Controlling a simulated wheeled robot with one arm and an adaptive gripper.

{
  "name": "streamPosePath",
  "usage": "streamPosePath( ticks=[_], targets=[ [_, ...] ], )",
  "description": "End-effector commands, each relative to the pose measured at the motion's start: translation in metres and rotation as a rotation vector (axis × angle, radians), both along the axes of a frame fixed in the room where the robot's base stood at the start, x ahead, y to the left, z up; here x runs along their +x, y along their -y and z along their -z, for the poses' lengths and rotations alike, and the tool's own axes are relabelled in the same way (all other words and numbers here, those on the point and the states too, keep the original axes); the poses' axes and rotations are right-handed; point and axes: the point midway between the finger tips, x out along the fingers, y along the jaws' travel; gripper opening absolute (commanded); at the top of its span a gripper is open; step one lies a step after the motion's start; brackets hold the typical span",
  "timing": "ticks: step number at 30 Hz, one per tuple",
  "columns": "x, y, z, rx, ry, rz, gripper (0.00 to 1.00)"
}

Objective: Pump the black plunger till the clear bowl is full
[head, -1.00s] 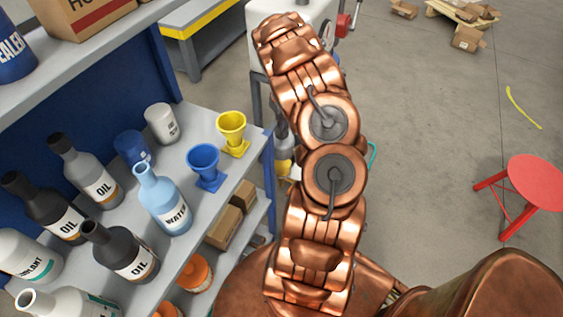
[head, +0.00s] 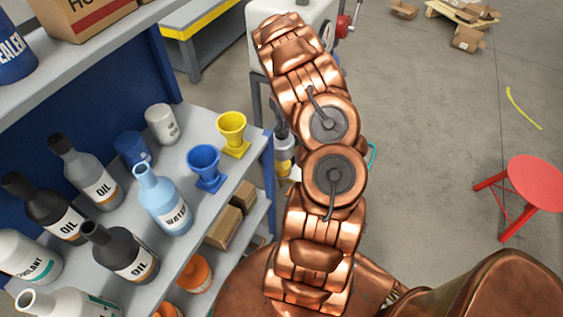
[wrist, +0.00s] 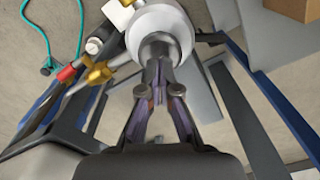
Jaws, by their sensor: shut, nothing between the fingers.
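In the wrist view my gripper (wrist: 160,82) is shut and empty, its fingertips together. The tips lie over a grey, round-ended part (wrist: 157,48) in the middle of a pale round body (wrist: 178,22); I cannot tell whether they touch it. This part may be the plunger, but I cannot make out a black knob. I cannot identify the clear bowl or its level. In the head view my arm hides my gripper and most of this spot; only a grey and whitish piece (head: 284,146) shows at the arm's left edge.
Brass fittings (wrist: 100,73), a red-collared part (wrist: 66,73) and a green cord (wrist: 47,40) lie left of the round body. In the head view a shelf with bottles, a blue funnel (head: 205,165) and a yellow funnel (head: 232,132) stands left. A red stool (head: 537,180) stands right; floor between is clear.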

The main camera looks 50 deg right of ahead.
Motion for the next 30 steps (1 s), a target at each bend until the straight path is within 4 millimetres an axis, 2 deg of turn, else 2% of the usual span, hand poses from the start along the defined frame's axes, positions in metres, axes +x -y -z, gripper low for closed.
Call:
streamPosePath(
  ticks=[11,30],
  targets=[
    [0.000,0.000,0.002,0.001,0.000,0.000,0.00],
    [0.000,0.000,0.023,0.000,0.000,0.000,0.00]
  ],
)
